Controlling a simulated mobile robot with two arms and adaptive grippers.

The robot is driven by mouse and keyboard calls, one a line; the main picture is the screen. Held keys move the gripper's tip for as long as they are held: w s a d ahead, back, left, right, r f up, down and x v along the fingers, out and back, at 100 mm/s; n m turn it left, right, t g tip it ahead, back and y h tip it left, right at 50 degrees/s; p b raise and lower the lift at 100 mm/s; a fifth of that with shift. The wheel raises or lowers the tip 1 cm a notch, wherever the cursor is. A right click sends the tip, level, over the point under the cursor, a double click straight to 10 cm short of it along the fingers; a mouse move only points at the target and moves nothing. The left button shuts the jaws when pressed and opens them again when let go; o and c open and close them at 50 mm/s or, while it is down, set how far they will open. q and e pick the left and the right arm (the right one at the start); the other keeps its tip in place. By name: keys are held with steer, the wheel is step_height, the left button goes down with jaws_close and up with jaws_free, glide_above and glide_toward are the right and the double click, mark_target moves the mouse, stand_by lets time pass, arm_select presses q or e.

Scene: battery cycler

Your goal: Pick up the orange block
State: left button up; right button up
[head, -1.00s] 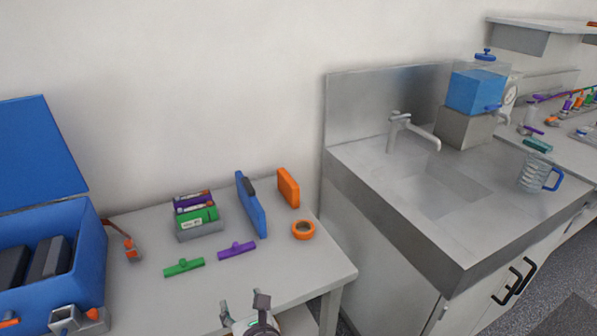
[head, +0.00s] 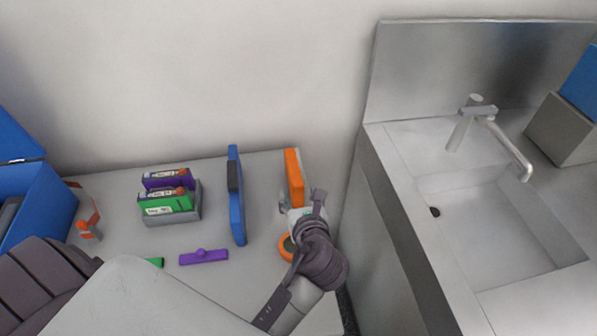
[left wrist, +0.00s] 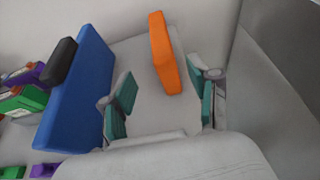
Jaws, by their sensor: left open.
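The orange block (head: 293,170) stands upright on the grey table near its back right, close to the wall. It also shows in the left wrist view (left wrist: 162,52), ahead of the fingers and between their lines. My left gripper (head: 300,205) is just in front of the block in the head view and hides its lower near end. In the left wrist view the two teal-padded fingers (left wrist: 160,102) are spread wide with nothing between them. I cannot tell whether a finger touches the block. My right gripper does not show.
A blue upright panel (head: 236,200) stands left of the block. An orange tape ring (head: 285,246) lies partly under my left arm. A grey holder (head: 172,218) with green and purple packs, a purple piece (head: 204,257) and a blue case (head: 38,205) are farther left. The sink (head: 500,235) is right.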

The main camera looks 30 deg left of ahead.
mark_target(297, 188)
arm_select(q)
steer(key=x, duration=0.4)
steer(key=shift+w+a+f, duration=0.1)
steer(key=shift+w+a, duration=0.05)
steer(key=shift+w+a+f, duration=0.15)
steer(key=shift+w+a, duration=0.05)
steer(key=shift+w, duration=0.25)
steer(key=x, duration=0.4)
steer(key=shift+w+f, duration=0.15)
steer(key=shift+w, duration=0.25)
steer(key=shift+s, duration=0.1)
steer(key=shift+c, duration=0.8)
steer(key=c, duration=0.8)
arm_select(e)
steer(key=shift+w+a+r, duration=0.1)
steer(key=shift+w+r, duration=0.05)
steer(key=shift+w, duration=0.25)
